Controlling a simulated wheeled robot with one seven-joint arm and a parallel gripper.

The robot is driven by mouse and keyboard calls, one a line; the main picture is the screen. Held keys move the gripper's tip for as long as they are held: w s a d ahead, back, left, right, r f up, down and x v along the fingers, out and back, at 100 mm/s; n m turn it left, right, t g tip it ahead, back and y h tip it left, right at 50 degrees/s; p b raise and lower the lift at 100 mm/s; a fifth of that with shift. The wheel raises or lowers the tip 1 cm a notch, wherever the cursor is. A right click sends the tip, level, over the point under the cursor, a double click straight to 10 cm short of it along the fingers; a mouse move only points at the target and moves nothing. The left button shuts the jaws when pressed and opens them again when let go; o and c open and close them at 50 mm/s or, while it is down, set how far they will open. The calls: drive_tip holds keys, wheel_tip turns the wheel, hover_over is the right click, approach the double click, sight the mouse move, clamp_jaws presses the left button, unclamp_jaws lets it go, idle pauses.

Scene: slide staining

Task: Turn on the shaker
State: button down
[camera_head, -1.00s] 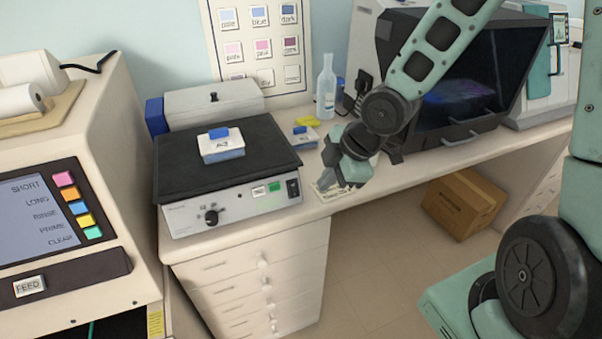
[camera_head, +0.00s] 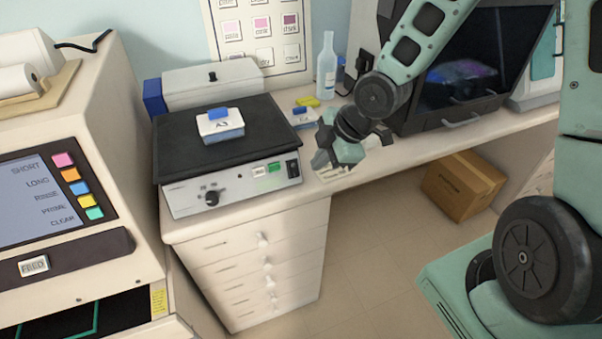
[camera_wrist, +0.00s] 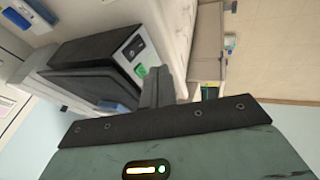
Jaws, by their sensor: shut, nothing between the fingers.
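The shaker (camera_head: 178,198) is a low box with a black top and a pale front panel. Its panel carries a dark knob (camera_head: 212,198), a green button or light (camera_head: 274,168) and a black rocker switch (camera_head: 293,169) at the right end. The shaker also shows turned on its side in the wrist view (camera_wrist: 80,55), with the green patch (camera_wrist: 141,71) near my fingers. My gripper (camera_head: 325,140) is shut and empty, just right of the shaker's right end and apart from the panel. Its fingers (camera_wrist: 160,85) hide part of the panel in the wrist view.
A white box labelled A3 with a blue clip (camera_head: 220,125) sits on the shaker's top. A clear bottle (camera_head: 327,65) and a yellow item (camera_head: 307,101) stand behind. A dark-fronted hood (camera_head: 460,75) is to the right. A cardboard box (camera_head: 463,188) sits on the floor.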

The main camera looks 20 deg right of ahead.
sight(294, 176)
drive_tip(key=w+f, duration=0.2)
drive_tip(key=w+a+f, duration=0.1)
drive_tip(key=f, duration=0.2)
drive_tip(key=w+a+f+p, duration=0.1)
drive_tip(key=w+f, duration=0.1)
drive_tip(key=shift+w+f, duration=0.2)
drive_tip(key=shift+w, duration=0.15)
drive_tip(key=shift+f, duration=0.1)
drive_tip(key=shift+f, duration=0.1)
drive_tip(key=shift+w+f+t+b, duration=0.15)
drive_tip(key=shift+f+t+b, duration=0.15)
drive_tip(key=shift+b, duration=0.5)
drive_tip(key=shift+r, duration=0.45)
